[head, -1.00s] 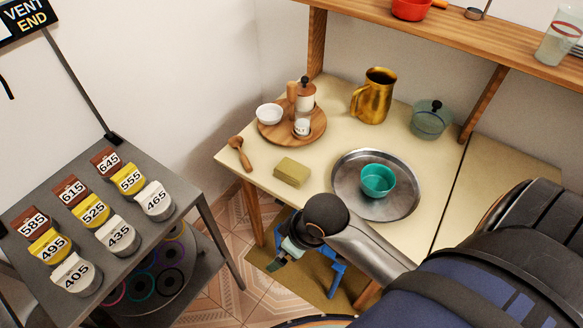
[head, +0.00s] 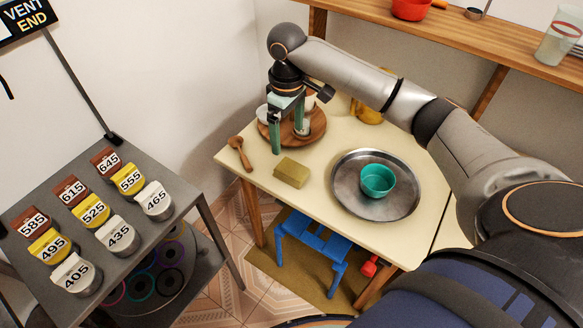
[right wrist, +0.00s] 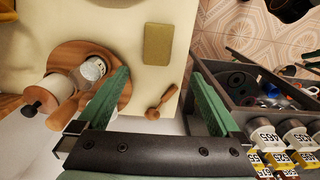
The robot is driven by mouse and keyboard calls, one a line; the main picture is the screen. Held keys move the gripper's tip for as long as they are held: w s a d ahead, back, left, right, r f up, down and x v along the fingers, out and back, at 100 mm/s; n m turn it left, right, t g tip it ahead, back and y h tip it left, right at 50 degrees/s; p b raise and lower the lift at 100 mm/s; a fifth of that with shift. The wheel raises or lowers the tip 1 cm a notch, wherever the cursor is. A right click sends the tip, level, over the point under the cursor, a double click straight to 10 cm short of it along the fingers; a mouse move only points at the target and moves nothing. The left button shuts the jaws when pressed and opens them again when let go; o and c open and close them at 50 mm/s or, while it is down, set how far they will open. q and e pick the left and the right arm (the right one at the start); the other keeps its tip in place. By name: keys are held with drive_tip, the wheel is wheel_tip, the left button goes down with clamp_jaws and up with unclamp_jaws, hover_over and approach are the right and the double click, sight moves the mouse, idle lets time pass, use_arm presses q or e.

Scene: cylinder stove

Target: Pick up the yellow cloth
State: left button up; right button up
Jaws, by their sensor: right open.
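The yellow cloth (head: 292,172) is a small folded olive-yellow block. It lies flat on the cream table (head: 310,200) near its front left edge. It also shows in the right wrist view (right wrist: 158,44), top centre. My right gripper (head: 287,142) is open with green fingers, in front of the round wooden board in the picture. It is apart from the cloth. In the right wrist view its fingers (right wrist: 160,76) are spread and nothing is between their tips but the tabletop and spoon beyond. My left gripper is not in view.
A wooden spoon (head: 240,153) lies left of the cloth. The wooden board (head: 318,132) carries a white bowl and jars, partly hidden by my gripper. A metal tray (head: 345,196) with a teal bowl (head: 376,180) stands to the right. A blue stool (head: 310,240) is below.

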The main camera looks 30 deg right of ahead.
hover_over(286, 166)
drive_tip(key=f, duration=0.4)
drive_tip(key=s+f+b, duration=0.1)
drive_tip(key=f, duration=0.1)
drive_tip(key=shift+d+f, duration=0.1)
drive_tip(key=shift+d, duration=0.05)
drive_tip(key=shift+w+f, duration=0.1)
drive_tip(key=shift+f, duration=0.45)
drive_tip(key=f, duration=0.2)
drive_tip(key=w+f, duration=0.1)
drive_tip(key=f, duration=0.1)
drive_tip(key=shift+f+b, duration=0.2)
drive_tip(key=shift+b, duration=0.15)
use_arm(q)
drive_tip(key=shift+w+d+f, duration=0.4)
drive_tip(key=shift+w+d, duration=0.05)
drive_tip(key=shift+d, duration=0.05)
use_arm(e)
drive_tip(key=shift+f, duration=0.3)
drive_tip(key=shift+c, duration=0.2)
drive_tip(key=c, duration=1.3)
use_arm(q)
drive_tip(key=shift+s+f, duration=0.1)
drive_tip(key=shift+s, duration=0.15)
use_arm(e)
drive_tip(key=shift+o, duration=0.2)
drive_tip(key=shift+r, duration=0.15)
